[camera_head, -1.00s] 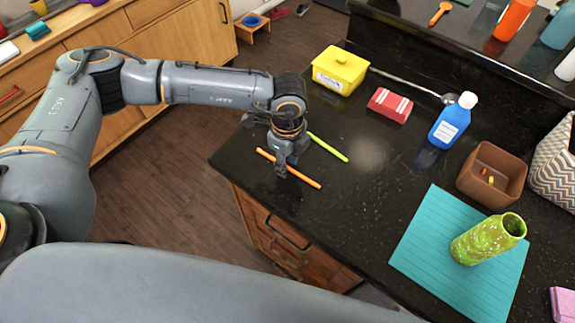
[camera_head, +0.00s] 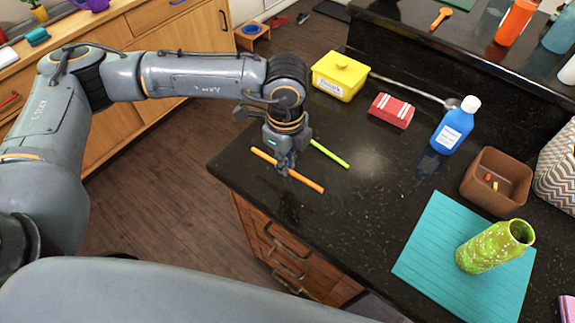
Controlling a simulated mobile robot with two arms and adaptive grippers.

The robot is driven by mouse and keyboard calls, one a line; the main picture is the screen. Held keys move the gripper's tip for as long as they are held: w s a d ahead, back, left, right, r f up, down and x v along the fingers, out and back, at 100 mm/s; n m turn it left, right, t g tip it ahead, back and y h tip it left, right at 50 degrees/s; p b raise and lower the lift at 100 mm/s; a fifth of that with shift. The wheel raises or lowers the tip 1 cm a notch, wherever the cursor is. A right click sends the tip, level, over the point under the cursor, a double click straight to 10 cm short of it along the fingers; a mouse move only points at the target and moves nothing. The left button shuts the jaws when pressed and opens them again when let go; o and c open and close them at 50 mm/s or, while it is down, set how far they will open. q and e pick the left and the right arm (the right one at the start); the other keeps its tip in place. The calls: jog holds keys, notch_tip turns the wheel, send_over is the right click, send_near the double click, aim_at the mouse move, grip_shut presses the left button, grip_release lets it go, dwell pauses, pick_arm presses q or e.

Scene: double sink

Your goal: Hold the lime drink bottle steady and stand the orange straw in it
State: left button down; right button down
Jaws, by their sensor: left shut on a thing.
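The orange straw (camera_head: 308,183) lies near the left edge of the black counter. My left gripper (camera_head: 284,168) reaches down over its middle and is shut on it; the fingers hide part of the straw. The straw seems at or just above the counter; I cannot tell which. The lime drink bottle (camera_head: 487,249), green with pale specks and an open top, stands upright on the teal mat (camera_head: 428,247) at the right. My right gripper is not in view.
A lime straw (camera_head: 331,155) lies just behind the orange one. A yellow lidded box (camera_head: 340,77), a red striped packet (camera_head: 391,110), a blue bottle (camera_head: 455,126) and a brown square bowl (camera_head: 497,180) stand farther back. The counter between straw and mat is clear.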

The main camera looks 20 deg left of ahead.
pick_arm(q)
jog(key=s+d+r+b, duration=0.2)
jog(key=s+r, duration=0.5)
jog(key=s, duration=0.4)
jog(key=shift+s+r+b, duration=0.15)
jog(key=shift+s+b, duration=0.15)
jog(key=shift+b, duration=0.5)
jog(key=shift+d, duration=0.1)
